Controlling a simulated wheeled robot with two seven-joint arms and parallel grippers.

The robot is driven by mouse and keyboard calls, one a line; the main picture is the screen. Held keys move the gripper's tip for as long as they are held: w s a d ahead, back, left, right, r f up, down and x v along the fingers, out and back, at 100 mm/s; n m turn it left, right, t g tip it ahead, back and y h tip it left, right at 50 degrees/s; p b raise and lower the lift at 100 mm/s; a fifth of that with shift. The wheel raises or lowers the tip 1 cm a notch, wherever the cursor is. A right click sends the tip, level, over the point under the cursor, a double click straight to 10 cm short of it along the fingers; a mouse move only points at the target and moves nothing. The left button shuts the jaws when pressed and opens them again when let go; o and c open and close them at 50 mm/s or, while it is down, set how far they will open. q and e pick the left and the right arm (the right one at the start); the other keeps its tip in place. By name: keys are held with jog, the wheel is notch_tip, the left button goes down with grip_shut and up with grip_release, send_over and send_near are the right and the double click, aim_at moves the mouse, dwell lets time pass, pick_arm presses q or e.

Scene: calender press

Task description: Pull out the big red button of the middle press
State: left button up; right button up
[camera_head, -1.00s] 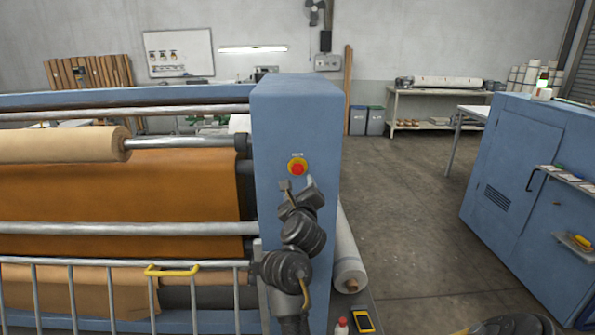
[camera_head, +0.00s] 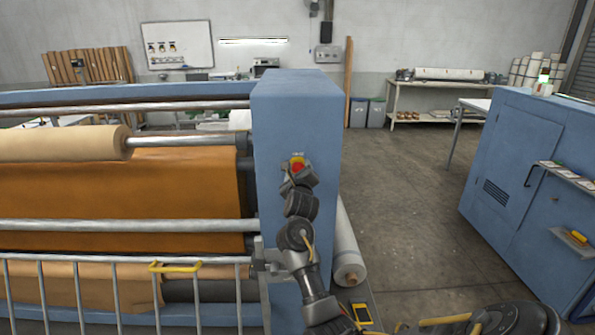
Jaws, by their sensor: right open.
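My right gripper (camera_head: 294,176) is open, right at the lower edge of the button in the picture. I cannot tell whether its fingers touch the button or stand in front of it. Nothing is seen held in it. My left gripper is not in view.
Rollers with tan and orange-brown sheet (camera_head: 120,200) run left of the column, behind a metal railing with a yellow handle (camera_head: 175,267). A white roll (camera_head: 346,250) leans at the column's right. A blue cabinet (camera_head: 520,180) stands at right, with open floor between.

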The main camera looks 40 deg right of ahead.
grip_shut()
jog(key=shift+b+v, duration=0.4)
jog(key=shift+v, duration=0.4)
jog(key=shift+s+f, duration=0.1)
grip_release()
jog(key=shift+a, duration=0.1)
